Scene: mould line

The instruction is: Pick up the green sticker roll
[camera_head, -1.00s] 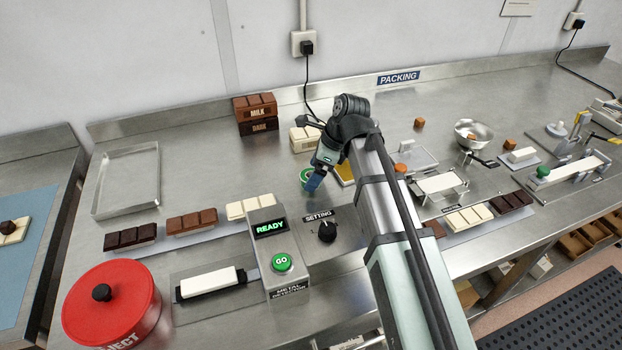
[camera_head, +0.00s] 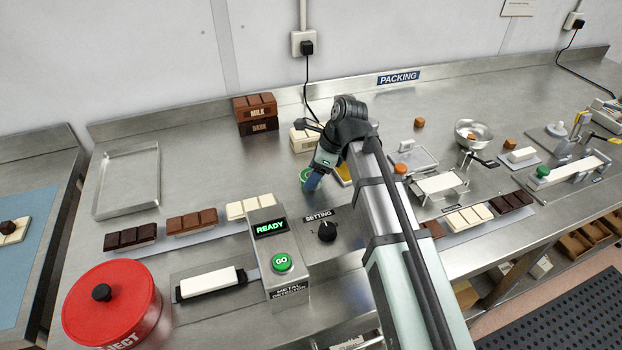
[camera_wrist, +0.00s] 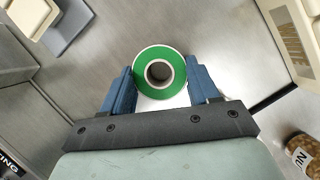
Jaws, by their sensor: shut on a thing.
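The green sticker roll (camera_wrist: 175,56) shows in the wrist view as a green ring with a white rim and a dark core. My gripper (camera_wrist: 161,86) has its two blue fingers on either side of the roll and is shut on it. In the head view the green sticker roll (camera_head: 305,175) is mostly hidden behind my gripper (camera_head: 311,184), beside the white bar stack. I cannot tell whether the roll is touching the worktop or just above it.
A white chocolate box (camera_head: 302,139) stands close behind my gripper. The metal detector (camera_head: 276,250) with its GO button is in front of it. Milk and dark boxes (camera_head: 256,113) stand back left.

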